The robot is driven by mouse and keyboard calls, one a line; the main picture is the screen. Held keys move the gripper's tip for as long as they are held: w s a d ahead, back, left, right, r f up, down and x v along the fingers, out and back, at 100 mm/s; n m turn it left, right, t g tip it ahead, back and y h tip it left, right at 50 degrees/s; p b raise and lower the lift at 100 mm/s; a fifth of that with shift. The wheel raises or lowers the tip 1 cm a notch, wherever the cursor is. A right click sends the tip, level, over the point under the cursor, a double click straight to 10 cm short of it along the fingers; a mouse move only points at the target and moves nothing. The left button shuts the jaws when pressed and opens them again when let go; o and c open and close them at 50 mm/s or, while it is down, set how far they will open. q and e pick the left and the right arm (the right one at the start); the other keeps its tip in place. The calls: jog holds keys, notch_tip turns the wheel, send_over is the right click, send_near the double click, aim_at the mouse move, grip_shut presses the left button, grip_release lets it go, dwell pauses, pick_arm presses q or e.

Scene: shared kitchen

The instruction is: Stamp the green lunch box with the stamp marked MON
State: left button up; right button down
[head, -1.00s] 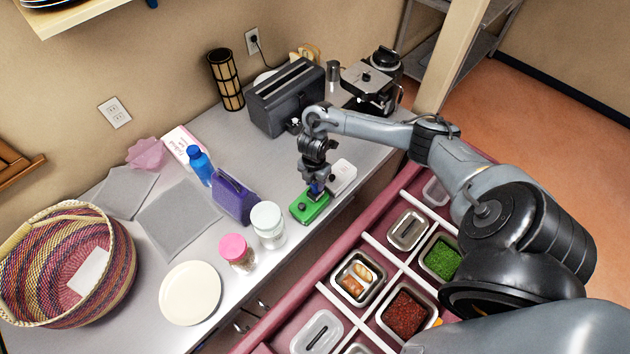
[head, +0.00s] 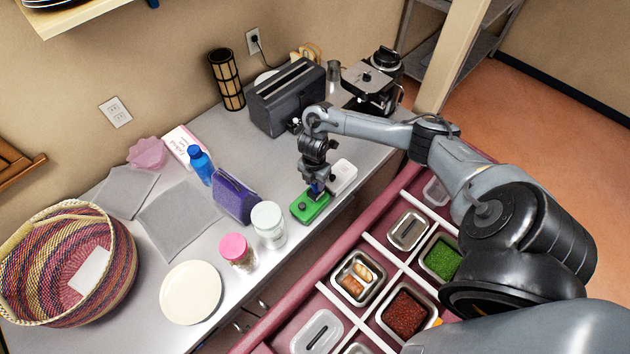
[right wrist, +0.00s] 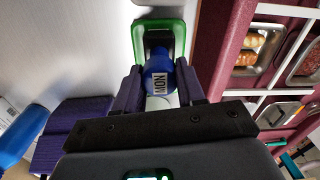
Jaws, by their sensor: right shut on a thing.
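The green lunch box (head: 311,207) lies on the grey counter near its front edge. My right gripper (head: 317,187) is directly above it, pointing down. In the right wrist view, my right gripper (right wrist: 160,92) is shut on a blue stamp (right wrist: 159,66) whose label reads MON. The stamp's dark base is over the green lunch box (right wrist: 178,30), within its outline. I cannot tell whether the base touches the lid. In the head view the stamp is mostly hidden by the gripper. My left gripper is not in view.
A white box (head: 343,176) lies just beside the green one. A purple holder (head: 234,200), a white-lidded jar (head: 268,222) and a pink-lidded jar (head: 237,252) stand to the left. A toaster (head: 287,98) stands behind. Food pans (head: 408,310) sit beyond the counter's front edge.

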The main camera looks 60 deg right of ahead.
jog(key=shift+f, duration=0.4)
dwell(0.8)
jog(key=shift+r, duration=0.1)
jog(key=shift+r, duration=0.2)
notch_tip(320, 180, up, 8)
jog(key=p, duration=0.7)
jog(key=shift+f, duration=0.25)
jog(key=shift+r, duration=1)
